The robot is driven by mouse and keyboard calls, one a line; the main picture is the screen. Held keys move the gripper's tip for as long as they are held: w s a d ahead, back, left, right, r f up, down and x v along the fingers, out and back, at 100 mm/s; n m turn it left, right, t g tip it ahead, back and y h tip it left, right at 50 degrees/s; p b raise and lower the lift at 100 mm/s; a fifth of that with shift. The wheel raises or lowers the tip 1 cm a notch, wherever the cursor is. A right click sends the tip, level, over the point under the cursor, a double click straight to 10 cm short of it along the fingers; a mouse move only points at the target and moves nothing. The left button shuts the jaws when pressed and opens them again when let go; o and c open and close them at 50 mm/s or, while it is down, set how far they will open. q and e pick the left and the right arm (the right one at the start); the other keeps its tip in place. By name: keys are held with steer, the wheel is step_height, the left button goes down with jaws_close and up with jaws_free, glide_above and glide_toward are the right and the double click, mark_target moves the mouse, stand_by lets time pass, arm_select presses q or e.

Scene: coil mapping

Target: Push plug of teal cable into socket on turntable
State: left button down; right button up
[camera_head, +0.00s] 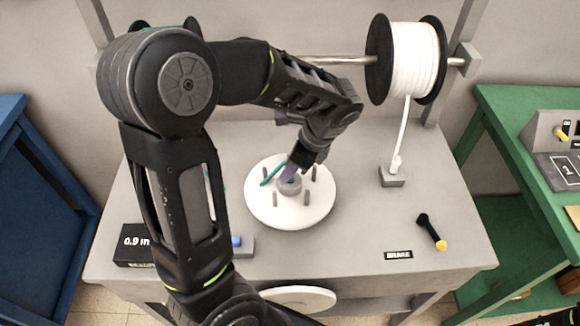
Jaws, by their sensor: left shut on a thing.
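The round white turntable (263,212) lies on the grey table with several short grey pegs standing on it. A grey socket (289,188) stands at its middle. My left gripper (289,173) reaches down over the turntable from the back right, its fingertips at the socket. It is shut on the plug of the teal cable, which the fingers mostly hide. A short stretch of the teal cable (270,175) runs left from the fingertips. How deep the plug sits in the socket I cannot tell. My right gripper is not in view.
A white cable spool (413,60) hangs on a rod at the back, its cable ending at a grey block (392,178). A black box (131,244) stands front left. My left arm covers the left side.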

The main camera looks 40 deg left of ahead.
arm_select(q)
steer(key=c, duration=1.2)
jaws_free()
steer(key=shift+c, duration=0.2)
steer(key=v, duration=0.7)
steer(key=shift+d+r, duration=0.2)
steer(key=shift+r, duration=0.15)
steer(key=shift+w+r, duration=0.1)
